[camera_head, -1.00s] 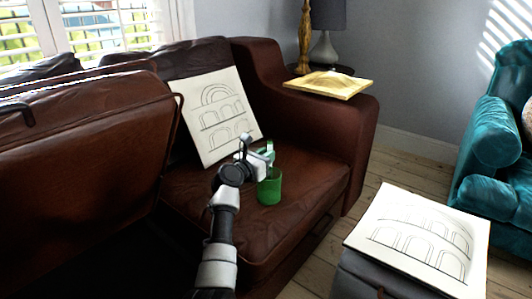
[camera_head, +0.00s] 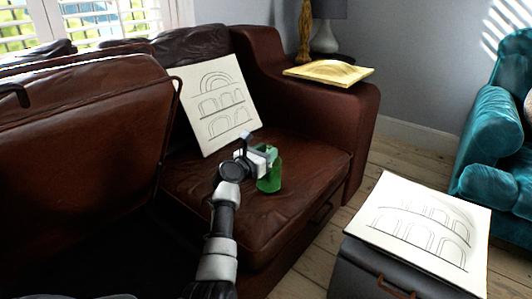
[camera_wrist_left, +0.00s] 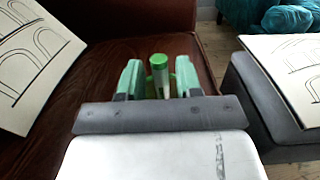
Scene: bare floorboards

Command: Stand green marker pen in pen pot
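The green pen pot (camera_head: 269,182) stands on the brown leather sofa seat in the head view. My left gripper (camera_head: 268,155) is at the pot's top and covers part of it. In the left wrist view, the green marker pen (camera_wrist_left: 158,64) shows its bright green end between the two fingers of my left gripper (camera_wrist_left: 159,80). Gaps show on both sides of the pen, so the fingers look open. The pen's lower part is hidden, and I cannot tell how deep it sits in the pot. My right gripper is not in view.
An arch drawing (camera_head: 214,103) leans on the sofa back behind the pot. Another drawing (camera_head: 420,225) lies on a dark grey stool at right. A yellow panel (camera_head: 328,74) rests on the sofa arm. A teal armchair (camera_head: 494,130) stands at far right.

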